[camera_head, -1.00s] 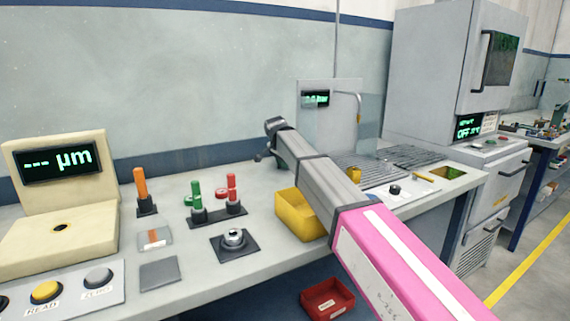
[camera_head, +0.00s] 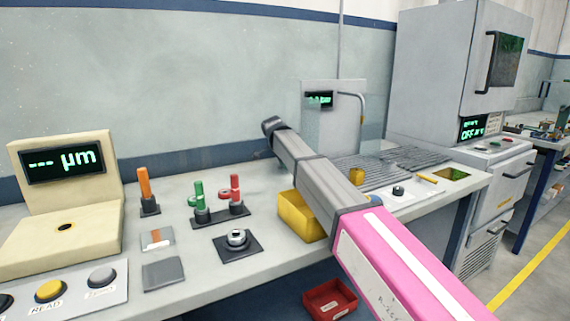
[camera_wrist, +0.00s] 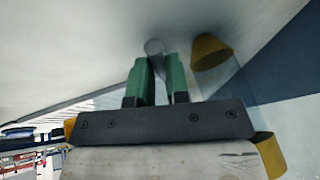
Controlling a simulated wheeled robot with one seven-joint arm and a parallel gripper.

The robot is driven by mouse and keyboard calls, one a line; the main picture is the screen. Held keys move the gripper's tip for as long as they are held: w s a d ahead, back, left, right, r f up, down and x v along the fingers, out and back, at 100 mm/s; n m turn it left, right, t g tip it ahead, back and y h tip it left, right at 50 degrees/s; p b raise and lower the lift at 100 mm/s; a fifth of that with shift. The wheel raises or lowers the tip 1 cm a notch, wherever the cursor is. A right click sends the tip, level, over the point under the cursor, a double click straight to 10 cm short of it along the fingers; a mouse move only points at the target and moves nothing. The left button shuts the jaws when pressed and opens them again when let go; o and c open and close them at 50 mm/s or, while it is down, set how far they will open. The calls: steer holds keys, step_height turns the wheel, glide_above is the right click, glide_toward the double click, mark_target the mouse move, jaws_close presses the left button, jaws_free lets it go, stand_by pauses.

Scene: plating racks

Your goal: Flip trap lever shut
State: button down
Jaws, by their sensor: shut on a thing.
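My gripper (camera_wrist: 160,60) shows in the wrist view with two green fingers, nearly parallel. A grey round-ended piece (camera_wrist: 153,46) sits at the fingertips, and the jaws are shut on it. It looks like the trap lever, but I cannot see its mount or its full length. A yellow, cup-like piece (camera_wrist: 209,52) is just right of the fingers, apart from them. In the head view my arm reaches up and left over the bench, and its far end hides the fingers and what they hold.
A yellow bin (camera_head: 300,216) stands beside my arm. Left of it are a round socket (camera_head: 237,238), a green and red peg stand (camera_head: 220,212) and an orange peg (camera_head: 144,188). A sink station with a curved tap (camera_head: 361,108) is behind. A red bin (camera_head: 330,298) is lower down.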

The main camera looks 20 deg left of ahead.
steer(key=c, duration=1.1)
jaws_free()
steer(key=v, duration=1)
steer(key=shift+s+r, duration=0.2)
steer(key=shift+r, duration=0.15)
